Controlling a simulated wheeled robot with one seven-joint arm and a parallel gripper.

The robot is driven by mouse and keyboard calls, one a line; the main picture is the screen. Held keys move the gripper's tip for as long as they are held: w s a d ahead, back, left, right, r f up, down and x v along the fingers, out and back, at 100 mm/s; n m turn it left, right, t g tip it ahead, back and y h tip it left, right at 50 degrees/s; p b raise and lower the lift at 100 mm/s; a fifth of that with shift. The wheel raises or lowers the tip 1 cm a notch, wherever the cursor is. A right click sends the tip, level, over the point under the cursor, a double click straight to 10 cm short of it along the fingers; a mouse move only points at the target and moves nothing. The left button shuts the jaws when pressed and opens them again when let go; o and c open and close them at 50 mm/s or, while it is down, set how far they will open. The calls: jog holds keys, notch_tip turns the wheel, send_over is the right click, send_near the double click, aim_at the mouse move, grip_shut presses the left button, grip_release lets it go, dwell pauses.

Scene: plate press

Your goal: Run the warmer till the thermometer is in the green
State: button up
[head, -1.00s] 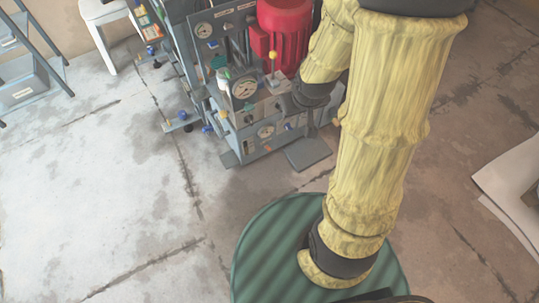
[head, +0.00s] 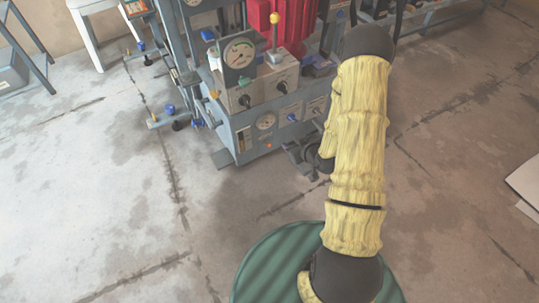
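A round dial with a white face (head: 239,53) stands upright in a dark plate on the grey machine; its needle and colour bands are too small to read surely. Below and right of it is a pale control box (head: 262,86) with dark knobs. A lever with a yellow ball (head: 274,19) rises behind the box. A second, smaller dial (head: 266,121) sits on the lower front panel. My yellow-sleeved arm stands right of the machine. A dark end part of my arm shows beside the sleeve, low at the machine's right side; my gripper's fingers cannot be made out.
A red motor housing (head: 287,22) is at the machine's back. Blue-knobbed parts (head: 168,111) stick out at its left. A white stool (head: 88,32) and a grey rack (head: 22,60) stand at the far left. The concrete floor (head: 90,190) is clear at left.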

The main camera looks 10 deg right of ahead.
aim_at(271, 146)
notch_tip(271, 146, down, 11)
jog(key=s+t+y+b, duration=0.1)
jog(key=t+b, duration=0.1)
jog(key=b, duration=0.4)
jog(key=shift+s+m+t, duration=0.15)
jog(key=shift+m+t, duration=0.15)
jog(key=shift+a+f, duration=0.1)
jog(key=b+x, duration=0.3)
jog(key=x, duration=0.2)
jog(key=b+x, duration=0.3)
jog(key=x, duration=0.3)
jog(key=b+x, duration=0.4)
jog(key=x, duration=0.1)
jog(key=shift+w+f, duration=0.25)
jog(key=shift+f, duration=0.15)
jog(key=shift+w+a, duration=0.15)
jog(key=shift+w, duration=0.25)
grip_shut()
